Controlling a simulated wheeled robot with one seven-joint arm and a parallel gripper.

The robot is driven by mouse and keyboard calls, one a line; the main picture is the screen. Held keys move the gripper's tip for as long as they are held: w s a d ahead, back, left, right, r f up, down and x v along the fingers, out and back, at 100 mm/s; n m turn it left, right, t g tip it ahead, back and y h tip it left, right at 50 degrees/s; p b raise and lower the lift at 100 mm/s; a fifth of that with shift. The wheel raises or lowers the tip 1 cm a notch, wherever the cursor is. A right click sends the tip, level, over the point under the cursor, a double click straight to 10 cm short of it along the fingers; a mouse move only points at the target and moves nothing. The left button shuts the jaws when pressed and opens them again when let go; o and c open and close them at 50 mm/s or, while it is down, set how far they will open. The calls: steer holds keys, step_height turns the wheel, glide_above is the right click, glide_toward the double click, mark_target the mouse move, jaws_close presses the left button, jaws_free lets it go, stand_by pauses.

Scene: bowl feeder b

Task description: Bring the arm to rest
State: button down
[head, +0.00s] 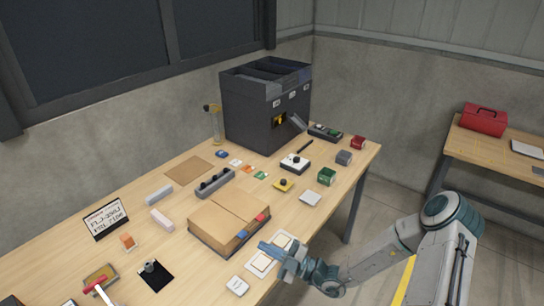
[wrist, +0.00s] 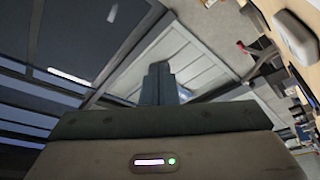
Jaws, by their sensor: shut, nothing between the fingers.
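My gripper (head: 266,246) shows in the head view at the near edge of the table, above the white card with two pale squares and to the right of the cardboard box. In the wrist view my gripper's fingers (wrist: 160,84) are together with nothing between them. That view looks up toward the wall, windows and ceiling. My arm reaches in from the lower right of the head view, its elbow beyond the table edge.
The cardboard box (head: 229,216) is close to my gripper. A large dark feeder box (head: 262,110) stands at the back. Small blocks and a black pad (head: 155,275) lie about the table (head: 62,262). A red toolbox (head: 484,119) sits on another bench at right.

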steer(key=s+d+r+n+g+h, duration=0.2)
steer(key=s+r+n+g+h, duration=0.3)
steer(key=n, duration=0.9)
steer(key=s+d+r+n+g+h, duration=0.3)
steer(key=s+n+g, duration=0.35)
steer(key=n, duration=0.75)
steer(key=s+d+r+n+t+h, duration=0.4)
steer(key=d+r+n+h, duration=0.1)
steer(key=n, duration=0.5)
steer(key=s+d+r+n+t+h+b, duration=0.1)
steer(key=s+d+r+n+t+h, duration=0.2)
steer(key=d+r+n+h, duration=0.3)
step_height(320, 180, up, 3)
steer(key=d+n+t, duration=0.1)
steer(key=d+n, duration=0.1)
steer(key=n, duration=0.2)
steer(key=shift+s+d+f+n, duration=0.15)
steer(key=shift+s+f+n, duration=0.05)
steer(key=shift+s+n, duration=0.2)
